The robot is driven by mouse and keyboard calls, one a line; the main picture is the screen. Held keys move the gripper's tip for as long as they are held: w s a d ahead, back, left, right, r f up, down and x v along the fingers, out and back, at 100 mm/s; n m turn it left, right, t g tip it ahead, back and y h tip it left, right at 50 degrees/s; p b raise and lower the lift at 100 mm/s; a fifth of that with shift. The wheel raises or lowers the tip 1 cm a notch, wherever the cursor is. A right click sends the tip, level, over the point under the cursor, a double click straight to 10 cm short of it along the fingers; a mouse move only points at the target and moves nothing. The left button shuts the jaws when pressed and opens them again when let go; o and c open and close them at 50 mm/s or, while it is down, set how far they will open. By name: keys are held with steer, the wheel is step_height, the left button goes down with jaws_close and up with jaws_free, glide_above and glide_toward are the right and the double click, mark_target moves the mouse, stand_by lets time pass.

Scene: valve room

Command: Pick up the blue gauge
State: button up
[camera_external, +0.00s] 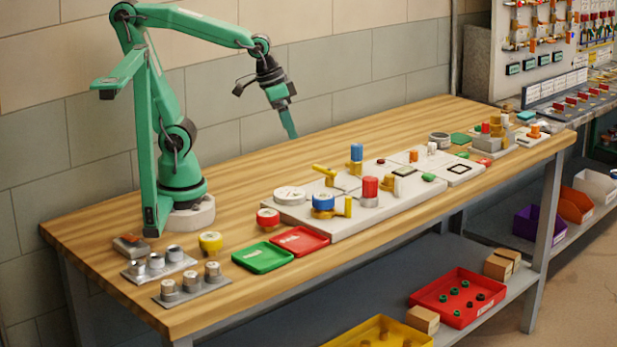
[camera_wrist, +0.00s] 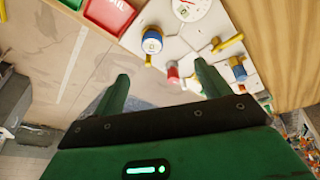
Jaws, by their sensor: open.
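The blue gauge (camera_external: 323,202), a short round body with a blue band and pale top, sits on a yellow fitting on the light grey board (camera_external: 372,214). In the wrist view the blue gauge (camera_wrist: 152,42) shows its pale round face, beyond the gap between my fingers. My gripper (camera_external: 291,134) hangs high above the table, behind and well above the gauge. In the wrist view my gripper (camera_wrist: 161,72) has its two green fingers spread with nothing between them.
A blue cylinder (camera_external: 356,153) and a red cylinder (camera_external: 370,187) stand nearby on the board. A red gauge (camera_external: 268,219), yellow gauge (camera_external: 210,242), green tray (camera_external: 263,258) and red tray (camera_external: 301,241) lie left. A white dial (camera_external: 290,194) lies beside the blue gauge.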

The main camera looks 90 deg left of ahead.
mark_target(323, 196)
steer(key=w+f+n+g, duration=0.1)
steer(key=w+f, duration=0.1)
steer(key=f, duration=0.1)
steer(key=w+d+f+n+g, duration=0.1)
steer(key=w+f, duration=0.2)
steer(key=w+d+f+n+g, duration=0.1)
steer(key=w+f+n, duration=0.1)
steer(key=f, duration=0.1)
steer(key=shift+w+d+f+g, duration=0.2)
steer(key=shift+w+g, duration=0.1)
steer(key=shift+w, duration=0.1)
steer(key=shift+w+f+n, duration=0.25)
steer(key=shift+f+n, duration=0.05)
steer(key=shift+f, duration=0.25)
steer(key=shift+f, duration=0.1)
steer(key=shift+f, duration=1.2)
steer(key=shift+f, duration=0.1)
steer(key=shift+w+f, duration=0.15)
steer(key=shift+f, duration=2.35)
